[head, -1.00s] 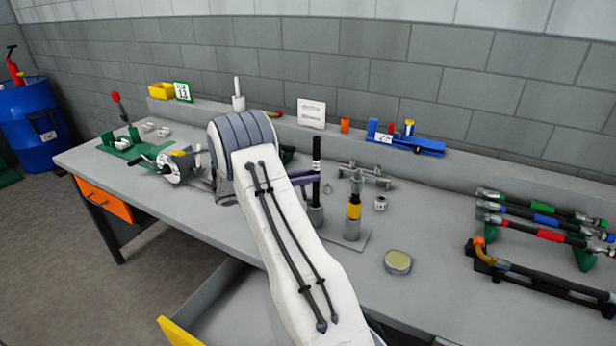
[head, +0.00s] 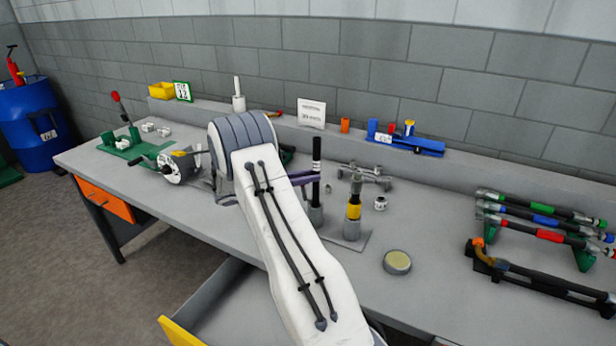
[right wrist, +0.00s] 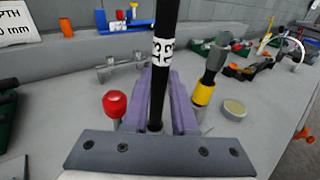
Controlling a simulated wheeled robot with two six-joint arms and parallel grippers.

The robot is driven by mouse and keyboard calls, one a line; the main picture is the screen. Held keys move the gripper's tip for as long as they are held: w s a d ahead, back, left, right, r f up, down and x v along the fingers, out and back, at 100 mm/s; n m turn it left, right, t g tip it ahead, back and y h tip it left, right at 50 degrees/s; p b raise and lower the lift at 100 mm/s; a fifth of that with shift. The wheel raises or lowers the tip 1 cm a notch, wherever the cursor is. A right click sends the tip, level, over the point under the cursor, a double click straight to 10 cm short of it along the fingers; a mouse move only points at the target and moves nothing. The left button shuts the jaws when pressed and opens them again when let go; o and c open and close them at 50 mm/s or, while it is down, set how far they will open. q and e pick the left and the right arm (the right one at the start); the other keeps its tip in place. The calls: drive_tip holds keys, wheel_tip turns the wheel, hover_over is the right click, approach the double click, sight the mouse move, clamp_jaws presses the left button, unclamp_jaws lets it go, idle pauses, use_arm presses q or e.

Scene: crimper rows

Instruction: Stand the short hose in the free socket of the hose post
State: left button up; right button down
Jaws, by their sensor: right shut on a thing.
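The short black hose (head: 316,160) with a white printed label stands upright in the head view. My right gripper (head: 313,177) is shut on it, its purple fingers on either side. The hose also shows in the right wrist view (right wrist: 158,90). Its lower end meets a grey socket (head: 316,215) of the hose post; I cannot tell how deep it sits. The other socket (head: 351,230) of the post, on the same flat plate (head: 365,240), holds a hose with a yellow band (head: 354,210) and a metal fitting on top. My left gripper is not in view.
A round tin (head: 397,262) and a small metal fitting (head: 381,203) lie right of the post. A rack of banded hoses (head: 540,219) stands at the right. Behind the post is a metal bar stand (head: 365,172). An open drawer (head: 180,330) is at lower left.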

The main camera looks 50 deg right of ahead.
wheel_tip(320, 180, down, 8)
drive_tip(key=b, duration=0.4)
drive_tip(key=shift+r+b, duration=0.2)
drive_tip(key=shift+b, duration=0.1)
idle(2.1)
drive_tip(key=c, duration=0.6)
unclamp_jaws()
drive_tip(key=shift+c, duration=0.2)
drive_tip(key=b+v, duration=0.1)
drive_tip(key=v, duration=0.9)
drive_tip(key=shift+a, duration=0.25)
